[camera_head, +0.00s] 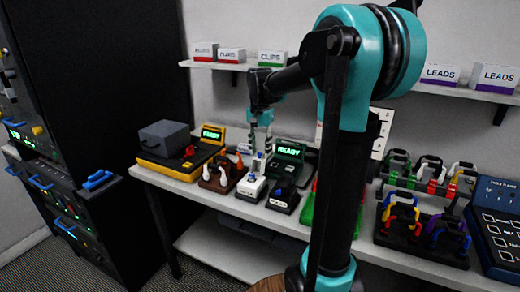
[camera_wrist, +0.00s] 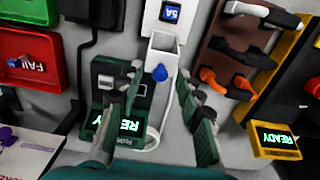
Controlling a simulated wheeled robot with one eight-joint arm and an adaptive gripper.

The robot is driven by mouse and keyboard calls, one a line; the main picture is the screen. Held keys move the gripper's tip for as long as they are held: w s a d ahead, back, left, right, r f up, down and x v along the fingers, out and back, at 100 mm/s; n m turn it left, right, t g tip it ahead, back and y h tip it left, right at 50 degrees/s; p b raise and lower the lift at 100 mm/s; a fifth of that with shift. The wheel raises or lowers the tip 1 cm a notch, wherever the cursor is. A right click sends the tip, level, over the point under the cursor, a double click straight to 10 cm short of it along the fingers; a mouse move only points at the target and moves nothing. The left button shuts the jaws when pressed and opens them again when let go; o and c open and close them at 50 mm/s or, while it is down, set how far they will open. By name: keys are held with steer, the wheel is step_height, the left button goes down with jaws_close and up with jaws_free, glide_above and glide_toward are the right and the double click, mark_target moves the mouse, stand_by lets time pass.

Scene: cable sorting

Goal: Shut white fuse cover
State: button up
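The white fuse unit (camera_head: 251,188) stands on the bench in the head view, with a blue part near its top. In the wrist view the white unit (camera_wrist: 152,22) carries a blue "5A" label. A white box-like part (camera_wrist: 163,42), seemingly its cover, stands up with its end facing the camera. A blue knob (camera_wrist: 160,73) shows just below it. My gripper (camera_head: 261,150) points down above the unit. In the wrist view my gripper (camera_wrist: 160,78) is open, its fingers apart on either side of the blue knob, with nothing visibly held. Contact cannot be told.
A green tester reading READY (camera_head: 289,152) stands behind the unit. A black unit (camera_head: 284,196) is to its right, a brown cable board (camera_head: 217,178) to its left, and a yellow tester (camera_head: 211,136) farther left. Racks of coloured cables (camera_head: 428,235) fill the right bench. Neighbours stand close.

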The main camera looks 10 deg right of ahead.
jaws_close()
stand_by(0.5)
